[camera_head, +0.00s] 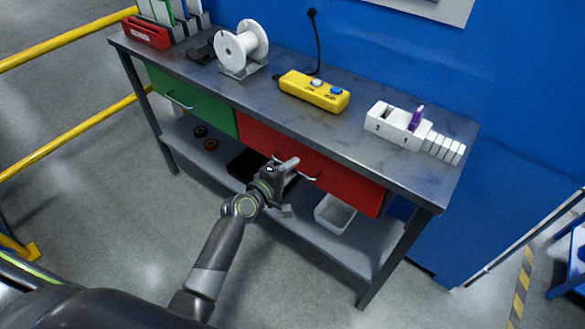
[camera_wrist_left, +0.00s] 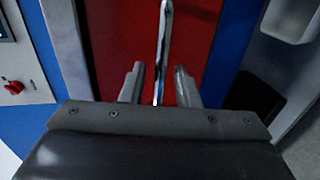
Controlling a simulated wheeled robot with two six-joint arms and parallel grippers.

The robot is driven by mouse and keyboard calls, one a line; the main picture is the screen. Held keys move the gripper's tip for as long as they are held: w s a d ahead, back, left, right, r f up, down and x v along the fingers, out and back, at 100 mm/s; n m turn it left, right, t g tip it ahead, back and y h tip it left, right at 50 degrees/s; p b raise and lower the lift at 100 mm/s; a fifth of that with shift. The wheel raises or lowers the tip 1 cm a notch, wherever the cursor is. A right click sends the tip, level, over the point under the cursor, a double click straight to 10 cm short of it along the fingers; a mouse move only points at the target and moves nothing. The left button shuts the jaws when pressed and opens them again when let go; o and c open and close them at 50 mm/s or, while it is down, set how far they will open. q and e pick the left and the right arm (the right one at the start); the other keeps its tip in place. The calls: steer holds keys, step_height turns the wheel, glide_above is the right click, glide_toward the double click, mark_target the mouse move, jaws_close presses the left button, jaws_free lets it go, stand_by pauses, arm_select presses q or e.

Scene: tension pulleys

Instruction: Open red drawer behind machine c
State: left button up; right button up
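The red drawer (camera_head: 350,183) is under the right part of the workbench top, and its front looks flush and shut. Its metal bar handle (camera_head: 308,176) runs along the front. My left gripper (camera_head: 287,168) is at the handle, in front of the drawer. In the left wrist view the handle (camera_wrist_left: 163,45) stands between the two fingers of my open left gripper (camera_wrist_left: 158,86), with gaps on both sides, and the red front (camera_wrist_left: 118,40) lies behind it. My right gripper is not in view.
A green drawer (camera_head: 190,104) is left of the red one. The workbench (camera_head: 360,90) carries a white spool (camera_head: 242,45), a yellow button box (camera_head: 314,91) and a white block holder (camera_head: 393,124). A white bin (camera_head: 335,214) is on the lower shelf. Yellow rails (camera_head: 65,38) stand at left.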

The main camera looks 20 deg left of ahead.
arm_select(q)
steer(key=shift+w+d+f, duration=0.15)
steer(key=shift+w+d, duration=0.05)
steer(key=shift+w, duration=0.35)
jaws_close()
